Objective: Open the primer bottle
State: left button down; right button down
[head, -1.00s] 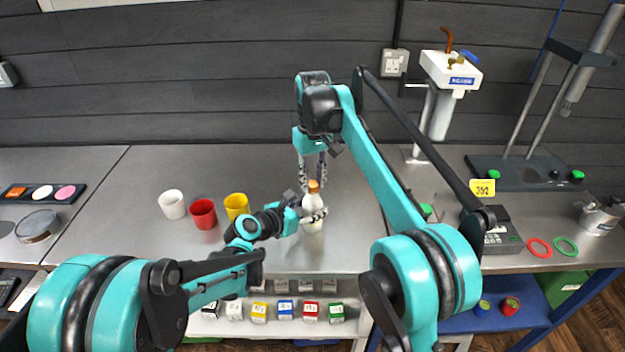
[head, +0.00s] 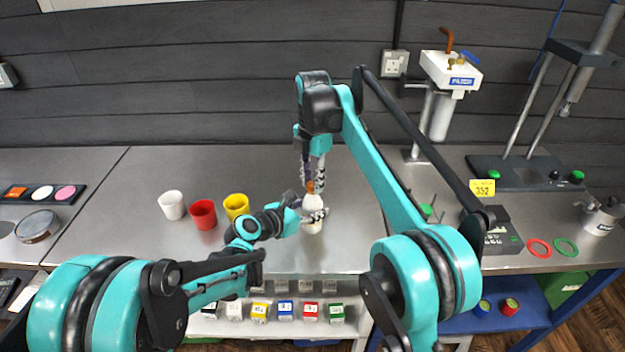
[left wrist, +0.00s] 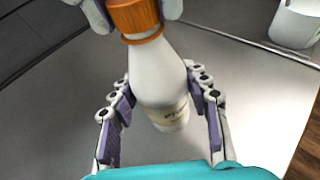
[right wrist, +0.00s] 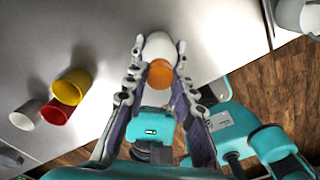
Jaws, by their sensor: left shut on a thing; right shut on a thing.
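The primer bottle (head: 313,203) is white with an orange cap (head: 311,187) and stands upright at the front middle of the bench. The label's full text cannot be read in the left wrist view (left wrist: 170,112). My left gripper (head: 313,216) is shut on the bottle's body from the left, one finger on each side. My right gripper (head: 314,183) comes from above and is shut on the orange cap. In the right wrist view the cap (right wrist: 160,74) sits between its fingertips. The cap is still on the bottle's neck.
A white cup (head: 172,204), a red cup (head: 203,214) and a yellow cup (head: 236,206) stand left of the bottle. The bench's front edge is close below the bottle.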

jog(key=shift+r, duration=0.25)
dwell(0.4)
jog(key=shift+r, duration=0.85)
jog(key=shift+r, duration=2.05)
pick_arm(q)
jog(key=c, duration=0.7)
grip_release()
